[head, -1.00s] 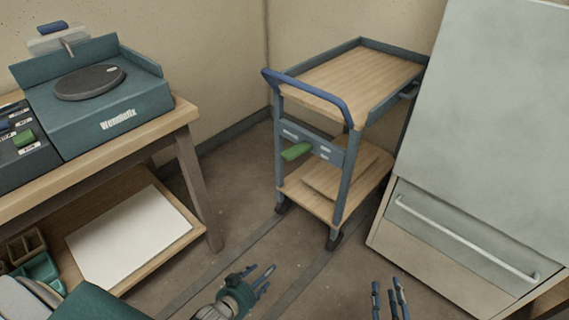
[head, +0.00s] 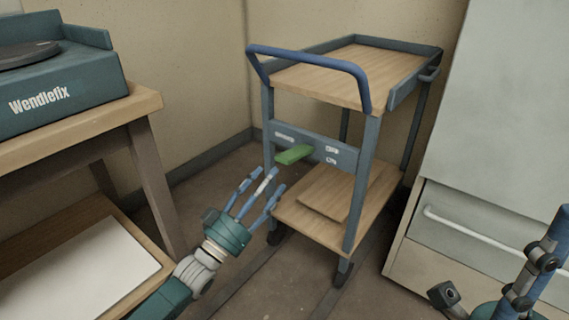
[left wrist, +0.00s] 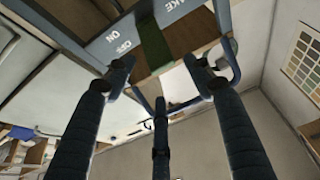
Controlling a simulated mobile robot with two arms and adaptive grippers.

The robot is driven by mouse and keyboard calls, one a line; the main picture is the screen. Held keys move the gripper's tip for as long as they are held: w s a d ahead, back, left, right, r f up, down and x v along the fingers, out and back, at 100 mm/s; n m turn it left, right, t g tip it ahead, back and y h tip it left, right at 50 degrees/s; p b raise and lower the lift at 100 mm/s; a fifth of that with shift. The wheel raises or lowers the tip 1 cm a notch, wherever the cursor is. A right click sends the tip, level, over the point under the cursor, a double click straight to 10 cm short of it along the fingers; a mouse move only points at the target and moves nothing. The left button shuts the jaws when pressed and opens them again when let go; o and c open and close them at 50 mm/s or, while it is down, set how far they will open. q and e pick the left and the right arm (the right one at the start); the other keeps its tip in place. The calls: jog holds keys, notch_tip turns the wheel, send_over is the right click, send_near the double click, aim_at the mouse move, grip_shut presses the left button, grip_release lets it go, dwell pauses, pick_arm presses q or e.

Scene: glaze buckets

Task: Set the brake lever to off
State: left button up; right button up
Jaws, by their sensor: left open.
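The brake lever (head: 294,155) is a green handle on the blue-grey front panel (head: 347,157) of the cart, sticking out roughly level. In the left wrist view the lever (left wrist: 155,45) hangs between the fingers, beside upside-down ON and OFF labels. I cannot tell which label it stands at. My left gripper (head: 262,184) is open and empty, just below and left of the lever in the head view; no contact is visible. In the left wrist view the gripper (left wrist: 160,76) has its fingers spread. My right gripper (head: 530,270) is at the lower right, cut off by the frame.
The cart (head: 340,70) has a blue push handle (head: 310,55) above the lever and a wooden lower shelf (head: 318,212). A workbench (head: 90,125) stands at the left. A pale cabinet (head: 500,120) with a drawer handle stands at the right. Floor shows between bench and cart.

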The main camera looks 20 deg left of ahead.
aim_at(286, 156)
pick_arm(q)
jog(key=b+x, duration=0.2)
jog(key=x, duration=0.6)
jog(key=shift+w+f, duration=0.1)
